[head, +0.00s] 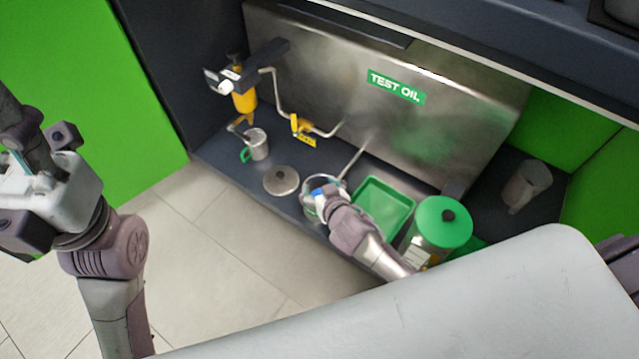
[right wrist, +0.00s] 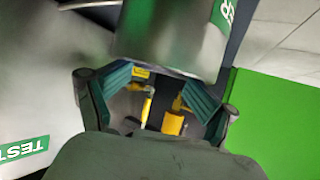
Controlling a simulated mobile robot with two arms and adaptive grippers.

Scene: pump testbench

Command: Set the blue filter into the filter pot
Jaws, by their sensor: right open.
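The metal filter pot (head: 308,206) stands open near the front edge of the dark bench in the head view, with a rod leaning up from it. My right gripper (head: 322,192) is at its near side and hides part of it. A small blue patch shows there; I cannot tell whether it is the blue filter.
A round metal lid (head: 281,181) lies left of the pot. A green tray (head: 383,207) and a green-lidded canister (head: 442,228) stand to its right. A metal beaker (head: 527,185) stands far right.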

